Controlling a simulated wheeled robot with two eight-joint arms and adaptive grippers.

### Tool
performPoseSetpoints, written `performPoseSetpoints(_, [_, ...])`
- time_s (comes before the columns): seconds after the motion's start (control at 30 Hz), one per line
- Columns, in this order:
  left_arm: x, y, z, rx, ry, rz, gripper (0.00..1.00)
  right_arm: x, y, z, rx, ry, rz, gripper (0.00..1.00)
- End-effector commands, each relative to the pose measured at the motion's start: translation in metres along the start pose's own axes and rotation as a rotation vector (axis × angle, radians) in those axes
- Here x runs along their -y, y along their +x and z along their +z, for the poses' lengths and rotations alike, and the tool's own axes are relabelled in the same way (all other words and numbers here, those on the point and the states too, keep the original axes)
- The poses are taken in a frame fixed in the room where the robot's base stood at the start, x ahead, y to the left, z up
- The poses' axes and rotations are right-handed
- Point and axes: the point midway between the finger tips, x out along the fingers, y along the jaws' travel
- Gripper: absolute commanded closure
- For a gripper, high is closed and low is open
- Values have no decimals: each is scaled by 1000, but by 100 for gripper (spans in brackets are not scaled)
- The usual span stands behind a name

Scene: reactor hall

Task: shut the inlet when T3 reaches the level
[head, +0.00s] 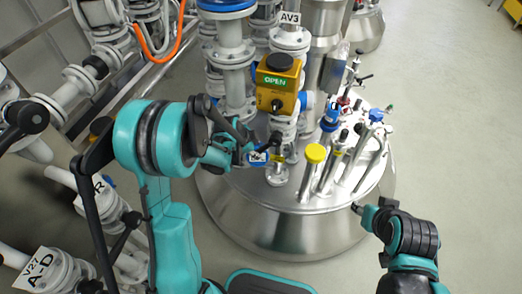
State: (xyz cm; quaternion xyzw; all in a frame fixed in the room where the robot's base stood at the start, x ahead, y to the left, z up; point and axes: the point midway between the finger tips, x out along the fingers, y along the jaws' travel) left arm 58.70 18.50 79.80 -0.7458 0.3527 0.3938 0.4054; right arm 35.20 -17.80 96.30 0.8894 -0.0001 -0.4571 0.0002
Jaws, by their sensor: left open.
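The valve labelled AV3 (290,18) stands on the vessel lid. Its yellow actuator box (277,84) has a green display reading OPEN and a black knob on its front. The steel vessel (290,232) is below, with several fittings on its lid. No T3 label or level reading can be made out. My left gripper (264,146) is open just below the actuator, close to a small blue and white tag (257,158); I cannot tell whether it touches anything. My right gripper (360,209) is at the vessel's right edge, its fingers too small to read.
A yellow-capped fitting (315,154), blue-handled valves (376,115) and slanted tubes crowd the lid right of my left gripper. Flanged pipes (62,100) and an orange hose (160,52) fill the left side. The floor at right (460,130) is clear.

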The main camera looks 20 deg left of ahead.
Motion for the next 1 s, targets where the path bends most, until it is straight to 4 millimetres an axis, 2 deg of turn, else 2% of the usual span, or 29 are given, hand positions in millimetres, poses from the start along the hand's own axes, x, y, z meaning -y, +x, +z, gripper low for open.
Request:
performPoseSetpoints(0.03, [-1,13,1,-1,2,1,60,0,6,4,0,0,0,60])
performPoseSetpoints(0.23, [-1,38,0,-1,0,1,60,0,14,10,0,0,0,60])
performPoseSetpoints(0.6, [0,44,0,-1,0,1,60,0,15,10,0,0,0,60])
performPoseSetpoints(0.67, [0,44,0,-1,0,2,73,0,15,10,0,0,0,60])
performPoseSetpoints(0.77, [0,44,0,-1,0,2,99,0,15,10,0,0,0,60])
performPoseSetpoints(1.0, [1,44,-1,1,2,1,100,0,15,10,0,0,0,60])
